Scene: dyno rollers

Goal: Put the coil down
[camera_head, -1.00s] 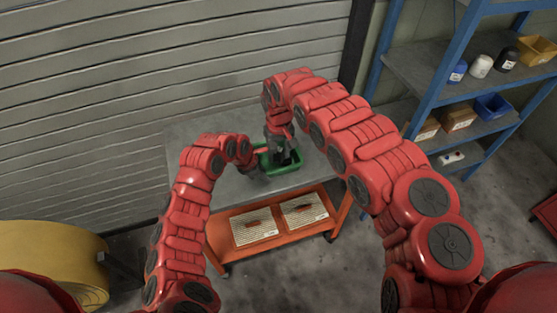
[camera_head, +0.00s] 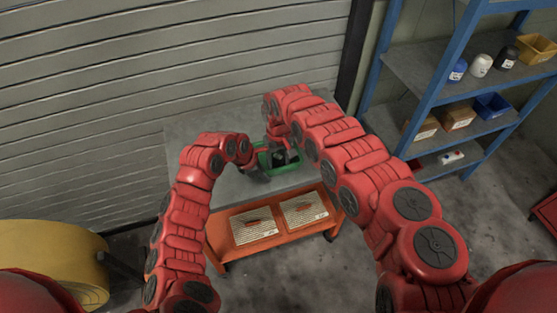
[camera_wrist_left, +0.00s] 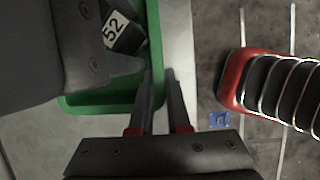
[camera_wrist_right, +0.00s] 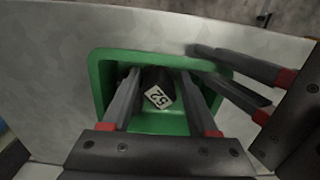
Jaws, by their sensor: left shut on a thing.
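The coil, a black block with a white "52" label, sits in the green bin (camera_wrist_right: 97,82). The coil shows in the right wrist view (camera_wrist_right: 158,97) and partly in the left wrist view (camera_wrist_left: 120,32). My right gripper (camera_wrist_right: 160,72) points down into the bin, its fingers spread with the coil between and below them; a gap shows at each side. My left gripper (camera_wrist_left: 160,74) is shut on the bin's side wall (camera_wrist_left: 154,45), one finger at each side. The head view shows the bin (camera_head: 287,167) on the table, mostly covered by my grippers.
The grey table top (camera_head: 205,150) has free room left of the bin. An orange lower shelf (camera_head: 240,263) holds two pale ribbed panels. A blue rack (camera_head: 430,100) with bottles and boxes stands right. A yellow roll (camera_head: 50,250) stands left.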

